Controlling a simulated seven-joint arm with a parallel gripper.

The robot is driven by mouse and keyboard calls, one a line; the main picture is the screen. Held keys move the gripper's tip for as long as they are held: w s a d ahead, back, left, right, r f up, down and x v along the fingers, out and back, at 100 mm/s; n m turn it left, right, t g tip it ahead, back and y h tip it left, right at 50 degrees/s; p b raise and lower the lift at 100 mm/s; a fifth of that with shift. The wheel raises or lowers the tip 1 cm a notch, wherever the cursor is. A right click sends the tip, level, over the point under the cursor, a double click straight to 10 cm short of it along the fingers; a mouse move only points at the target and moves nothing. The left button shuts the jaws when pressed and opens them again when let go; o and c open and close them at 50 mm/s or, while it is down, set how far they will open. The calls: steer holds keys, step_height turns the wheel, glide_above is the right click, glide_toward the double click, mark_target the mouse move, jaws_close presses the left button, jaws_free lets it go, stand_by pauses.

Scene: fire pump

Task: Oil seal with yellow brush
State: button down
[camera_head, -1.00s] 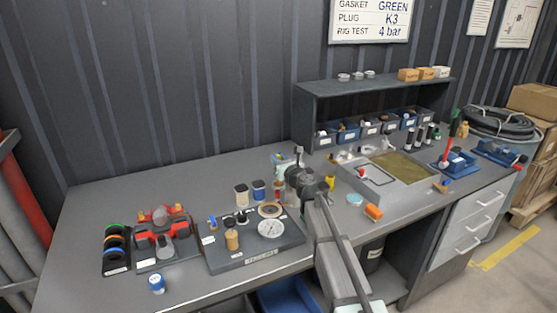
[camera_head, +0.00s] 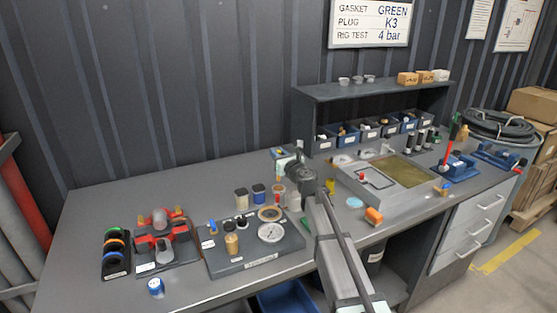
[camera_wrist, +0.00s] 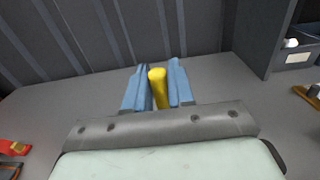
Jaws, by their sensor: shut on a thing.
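My gripper (camera_wrist: 160,88) has its two blue fingers closed on a yellow rod-like thing with a rounded end, which looks like the yellow brush's handle (camera_wrist: 158,90). The brush's other end is hidden. In the head view my wrist is above the bench, beyond the dark plate's right end, and hides the fingertips. A small yellow patch (camera_head: 330,186) shows just right of my wrist; I cannot tell what it is. I cannot make out an oil seal for certain. A tan ring (camera_head: 270,213) lies on the dark plate (camera_head: 222,265), behind a round white gauge (camera_head: 270,233).
A stand with green, orange and blue rings (camera_head: 116,249) is at the left, beside a red-and-grey assembly (camera_head: 163,241). Small jars (camera_head: 242,198) stand behind the plate. A metal tray (camera_head: 400,180) and a shelf with bins (camera_head: 350,135) are to the right. The back-left bench is clear.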

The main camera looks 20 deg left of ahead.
steer(key=shift+r, duration=1.7)
